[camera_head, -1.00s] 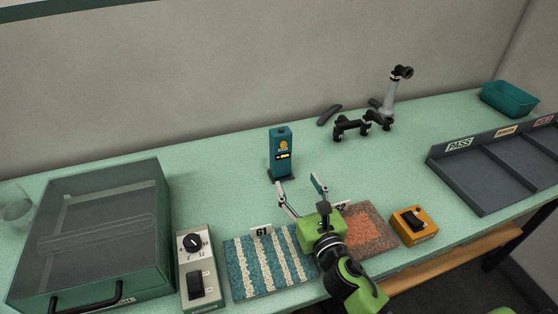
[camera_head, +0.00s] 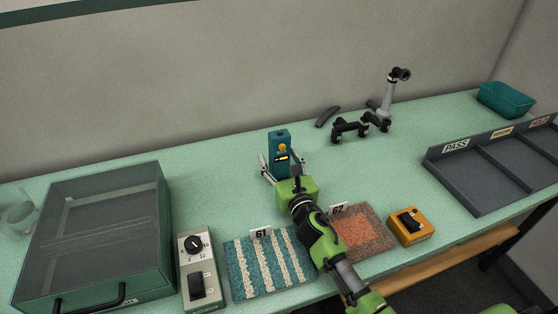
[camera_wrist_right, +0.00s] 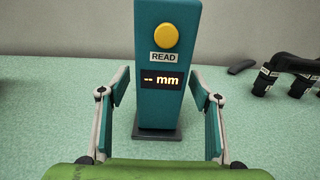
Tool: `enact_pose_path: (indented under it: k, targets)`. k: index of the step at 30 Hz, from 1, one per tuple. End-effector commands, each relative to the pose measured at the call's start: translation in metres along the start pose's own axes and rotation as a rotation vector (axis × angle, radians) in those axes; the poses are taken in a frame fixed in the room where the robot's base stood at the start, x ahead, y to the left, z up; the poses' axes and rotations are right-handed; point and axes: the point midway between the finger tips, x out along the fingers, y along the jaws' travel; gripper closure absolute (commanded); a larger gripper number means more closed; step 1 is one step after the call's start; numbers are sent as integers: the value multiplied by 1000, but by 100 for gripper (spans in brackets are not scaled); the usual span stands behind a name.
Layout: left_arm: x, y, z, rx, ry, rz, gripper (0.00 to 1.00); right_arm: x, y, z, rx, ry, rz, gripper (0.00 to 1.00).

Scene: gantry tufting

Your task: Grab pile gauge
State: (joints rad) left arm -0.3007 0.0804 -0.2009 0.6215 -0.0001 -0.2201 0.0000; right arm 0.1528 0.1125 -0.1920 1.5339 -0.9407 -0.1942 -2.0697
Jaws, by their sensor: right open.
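The pile gauge (camera_head: 279,145) is an upright teal block on a dark base, standing at the middle of the table. In the right wrist view the gauge (camera_wrist_right: 166,105) shows a yellow button, a READ label and a display with "-- mm". My right gripper (camera_head: 283,168) is open, with one finger on each side of the gauge. In the right wrist view gaps show between the gripper's fingers (camera_wrist_right: 160,110) and the gauge's sides. My left gripper is not in view.
Two carpet samples, 61 (camera_head: 268,268) and 62 (camera_head: 369,236), lie in front. A grey control box (camera_head: 199,270), a lidded case (camera_head: 98,235), an orange switch box (camera_head: 411,227), a sorting tray (camera_head: 484,178) and a teal bin (camera_head: 506,99) stand around. Black parts (camera_head: 360,127) lie behind right.

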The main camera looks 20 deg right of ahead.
Motion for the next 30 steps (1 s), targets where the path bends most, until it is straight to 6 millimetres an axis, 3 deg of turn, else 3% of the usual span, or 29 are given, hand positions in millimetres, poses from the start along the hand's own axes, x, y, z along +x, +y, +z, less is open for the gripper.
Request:
enact_pose_path:
  k: [8,14,15,25,30]
  targets:
    - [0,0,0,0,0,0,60,4,0,0,0,0,1,42]
    - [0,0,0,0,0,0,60,3,0,0,0,0,1,91]
    - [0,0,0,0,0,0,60,3,0,0,0,0,1,95]
    - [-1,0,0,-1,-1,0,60,4,0,4,-1,-3,2,95]
    - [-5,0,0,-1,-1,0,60,4,0,16,-4,-5,2,95]
